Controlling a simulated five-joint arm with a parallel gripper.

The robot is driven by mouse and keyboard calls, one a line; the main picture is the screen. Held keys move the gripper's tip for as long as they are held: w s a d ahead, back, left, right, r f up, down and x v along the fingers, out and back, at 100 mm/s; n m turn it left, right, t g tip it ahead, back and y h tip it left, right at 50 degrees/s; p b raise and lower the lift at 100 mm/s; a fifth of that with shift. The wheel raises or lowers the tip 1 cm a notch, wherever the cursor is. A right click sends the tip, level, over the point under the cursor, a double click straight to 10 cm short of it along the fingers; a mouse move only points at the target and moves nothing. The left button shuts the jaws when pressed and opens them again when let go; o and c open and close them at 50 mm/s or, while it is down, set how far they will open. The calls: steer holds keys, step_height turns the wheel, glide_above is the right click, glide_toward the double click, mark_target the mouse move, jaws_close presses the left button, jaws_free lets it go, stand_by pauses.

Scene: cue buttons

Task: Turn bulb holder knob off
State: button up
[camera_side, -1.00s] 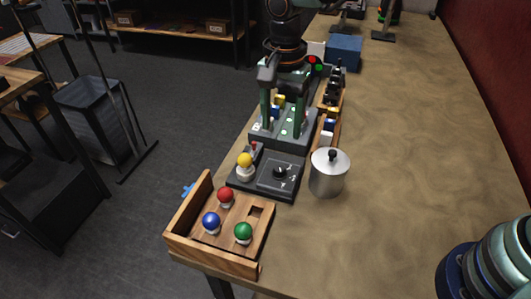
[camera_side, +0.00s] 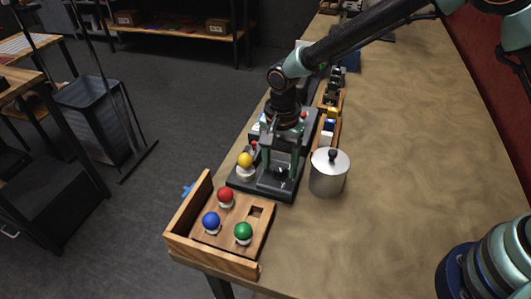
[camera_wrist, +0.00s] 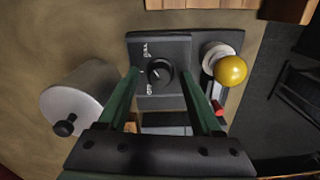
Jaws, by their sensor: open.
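The black bulb holder (camera_side: 240,184) is a flat base on the table; it also shows in the wrist view (camera_wrist: 185,45). A yellow bulb (camera_side: 245,160) stands in its white socket, to the right of the knob in the wrist view (camera_wrist: 231,71). The round black knob (camera_wrist: 160,72) sits on a raised dark panel with white markings, OFF among them. I cannot tell its exact setting. My gripper (camera_side: 279,172) points down over the panel. In the wrist view its green fingers (camera_wrist: 160,77) are open on either side of the knob, with visible gaps.
A silver lidded pot (camera_side: 328,178) stands close right of the holder. A wooden tray (camera_side: 215,258) with red, blue and green bulbs is in front. A wooden rack (camera_side: 326,140) of small items stands behind.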

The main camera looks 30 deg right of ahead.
jaws_close()
steer(key=shift+n, duration=0.3)
steer(key=n, duration=1.1)
steer(key=shift+n, duration=0.3)
steer(key=n, duration=1.1)
steer(key=shift+r+n, duration=0.1)
steer(key=shift+n, duration=0.3)
